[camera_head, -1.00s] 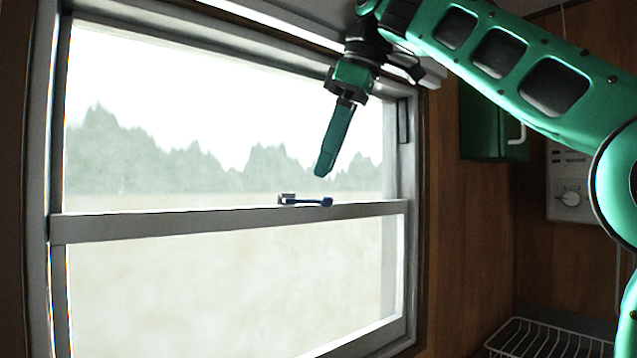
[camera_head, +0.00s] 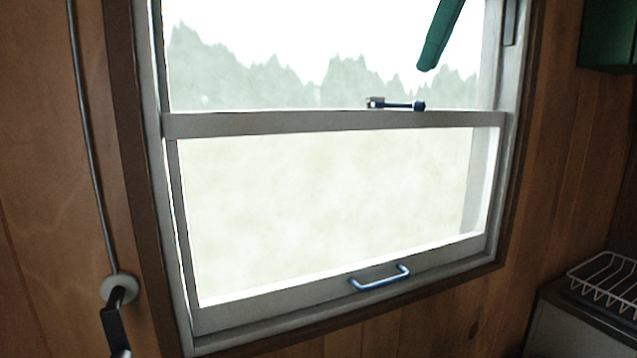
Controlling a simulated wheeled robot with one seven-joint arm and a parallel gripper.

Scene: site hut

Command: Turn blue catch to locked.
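The blue catch (camera_head: 403,105) lies along the top of the window's middle rail (camera_head: 330,122). Its lever is about level with the rail, with a rounded blue end at the right and a small grey metal piece at the left. My gripper (camera_head: 428,66) hangs at the top edge of the view, above and slightly right of the catch and apart from it. Only a green finger shows, pointing down; the rest is cut off, so its opening cannot be told.
A blue pull handle (camera_head: 380,278) sits on the window's bottom rail. A crank (camera_head: 118,292) with a rod is on the wood wall at left. A wire rack (camera_head: 608,280) is at right, with a green cabinet (camera_head: 608,35) above. The space before the window is clear.

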